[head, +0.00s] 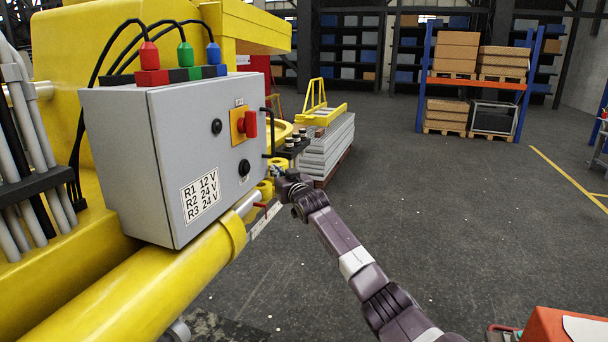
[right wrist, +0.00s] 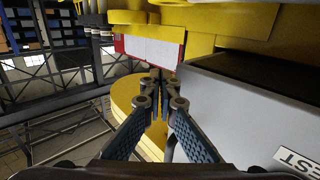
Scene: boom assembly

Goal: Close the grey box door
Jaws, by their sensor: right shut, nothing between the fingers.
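The grey box (head: 120,150) sits on the yellow boom. Its door (head: 198,140) carries a red rotary switch (head: 250,124), black knobs and a voltage label. The door looks flat against the box in the head view; I cannot tell whether a small gap remains. My right gripper (head: 280,178) is beyond the door's lower right edge, partly hidden among yellow and dark parts. In the right wrist view, its fingers (right wrist: 158,78) are shut and empty, left of a grey panel (right wrist: 225,110) with a partly visible label. My left gripper is not in view.
A yellow cylinder (head: 140,285) runs below the box. Cables with red, green and blue plugs (head: 185,55) enter its top. Stacked grey plates (head: 325,145) stand behind my right arm. Open floor (head: 440,200) lies right, before a shelf with cartons (head: 455,52).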

